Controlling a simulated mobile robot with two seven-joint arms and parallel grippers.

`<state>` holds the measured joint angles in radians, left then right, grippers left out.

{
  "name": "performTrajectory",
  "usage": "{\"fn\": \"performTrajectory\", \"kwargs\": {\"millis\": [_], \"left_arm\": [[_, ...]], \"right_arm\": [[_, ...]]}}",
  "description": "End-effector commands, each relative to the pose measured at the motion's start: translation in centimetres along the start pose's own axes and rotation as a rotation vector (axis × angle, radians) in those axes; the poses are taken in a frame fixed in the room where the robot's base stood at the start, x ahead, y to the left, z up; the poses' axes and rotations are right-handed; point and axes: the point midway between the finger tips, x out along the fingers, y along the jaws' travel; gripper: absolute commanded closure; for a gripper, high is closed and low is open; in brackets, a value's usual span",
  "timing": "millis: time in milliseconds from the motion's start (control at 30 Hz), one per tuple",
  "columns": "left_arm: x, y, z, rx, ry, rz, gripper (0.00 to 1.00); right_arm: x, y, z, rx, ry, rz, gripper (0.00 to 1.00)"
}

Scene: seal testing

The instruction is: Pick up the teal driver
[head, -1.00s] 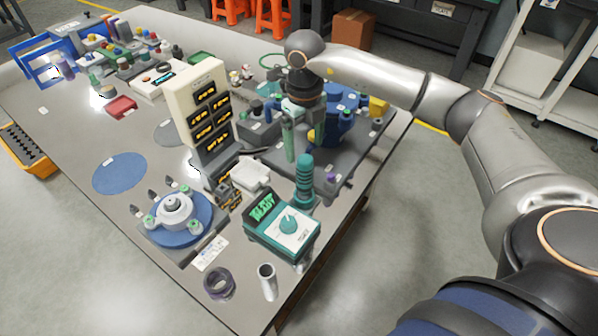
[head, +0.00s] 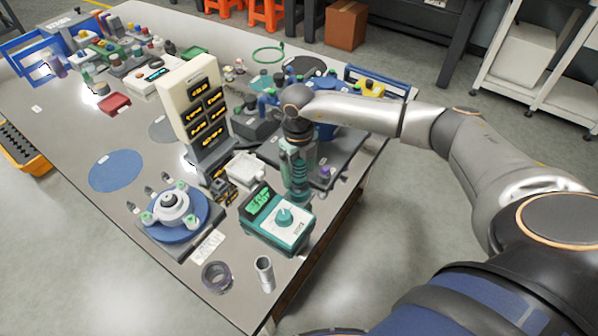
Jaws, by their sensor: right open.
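The teal driver (head: 300,185) stands upright near the right edge of the table, just behind the teal meter. It has a ribbed handle. My right gripper (head: 298,160) points down over the driver, with its open fingers around or just in front of the handle's upper part. The fingers and wrist hide the driver's top, and I cannot tell whether they touch it. My left gripper is not in view.
A teal meter (head: 277,219) with a lit screen stands in front of the driver. A metal tube (head: 264,274) and a dark ring (head: 216,277) are at the front edge.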

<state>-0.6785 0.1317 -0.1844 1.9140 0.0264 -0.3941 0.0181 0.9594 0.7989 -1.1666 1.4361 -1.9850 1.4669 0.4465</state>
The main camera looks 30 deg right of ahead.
Motion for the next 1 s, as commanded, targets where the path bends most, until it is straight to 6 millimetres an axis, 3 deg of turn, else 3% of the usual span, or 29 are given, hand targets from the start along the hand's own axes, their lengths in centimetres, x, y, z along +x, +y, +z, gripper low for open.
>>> {"fn": "performTrajectory", "kwargs": {"millis": [67, 800, 1000], "left_arm": [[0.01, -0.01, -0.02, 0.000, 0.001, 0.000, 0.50], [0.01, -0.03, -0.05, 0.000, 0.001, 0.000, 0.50], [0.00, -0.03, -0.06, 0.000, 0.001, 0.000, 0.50]], "right_arm": [[-0.02, 0.00, 0.00, 0.000, 0.000, 0.000, 0.15], [-0.08, -0.04, 0.01, 0.000, 0.000, 0.000, 0.98], [-0.22, -0.04, 0.10, 0.001, -0.003, 0.000, 1.00]]}}
